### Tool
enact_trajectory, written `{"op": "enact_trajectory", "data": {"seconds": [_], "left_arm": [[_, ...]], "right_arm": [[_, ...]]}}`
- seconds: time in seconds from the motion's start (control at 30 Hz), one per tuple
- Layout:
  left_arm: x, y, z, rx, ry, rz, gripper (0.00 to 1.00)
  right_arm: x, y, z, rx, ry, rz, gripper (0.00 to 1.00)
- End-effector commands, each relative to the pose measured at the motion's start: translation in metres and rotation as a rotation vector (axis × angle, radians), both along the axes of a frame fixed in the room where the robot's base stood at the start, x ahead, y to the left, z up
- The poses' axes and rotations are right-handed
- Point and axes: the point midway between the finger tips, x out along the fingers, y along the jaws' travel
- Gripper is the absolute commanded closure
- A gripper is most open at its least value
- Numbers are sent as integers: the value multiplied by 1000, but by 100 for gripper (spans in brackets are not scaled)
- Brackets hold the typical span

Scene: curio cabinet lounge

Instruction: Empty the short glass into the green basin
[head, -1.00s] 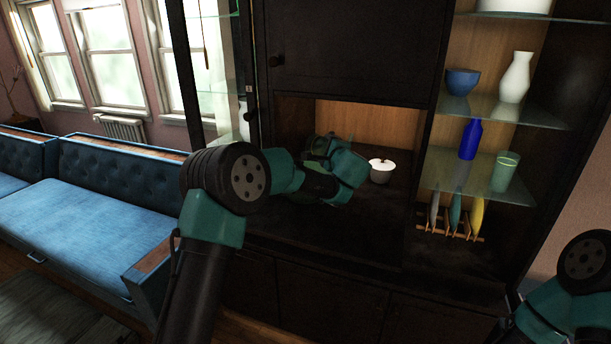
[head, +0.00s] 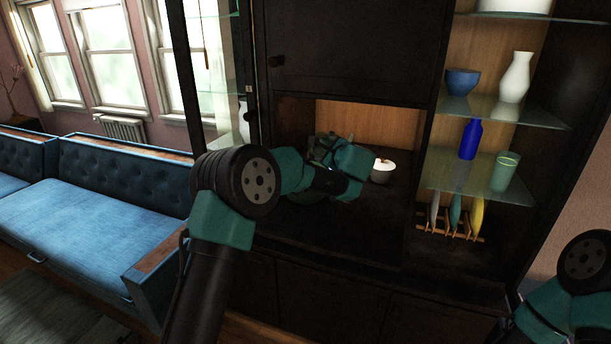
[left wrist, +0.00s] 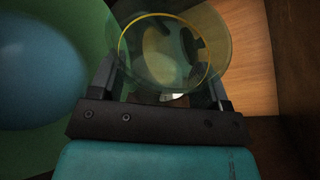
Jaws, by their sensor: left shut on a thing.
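The short glass (left wrist: 160,82) is clear with a yellow rim and fills the top middle of the left wrist view. My left gripper (left wrist: 163,70) is shut on it, one finger on each side. Yellowish and dark shapes show through the glass; I cannot tell whether they are contents. The green basin (left wrist: 94,28) is at the left of that view, beside the glass, with a rounded blue shape (left wrist: 38,70) within its outline. In the head view, my left wrist hides the glass and most of the niche's green area. My right gripper is out of frame.
Glass shelves to the right hold a blue bottle (head: 470,139), a green cup (head: 505,172), a blue bowl (head: 463,81) and a white vase (head: 515,77). The niche floor in front is clear.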

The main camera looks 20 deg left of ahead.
Motion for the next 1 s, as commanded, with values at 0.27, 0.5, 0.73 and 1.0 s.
{"op": "enact_trajectory", "data": {"seconds": [0.27,0.5,0.73,1.0], "left_arm": [[-3,1,-7,134,177,0,61],[-5,3,-12,237,313,0,61],[-5,3,-13,248,328,-1,61],[-7,5,-13,289,381,0,61]], "right_arm": [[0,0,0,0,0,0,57],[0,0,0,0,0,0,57],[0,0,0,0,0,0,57],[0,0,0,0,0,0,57]]}}
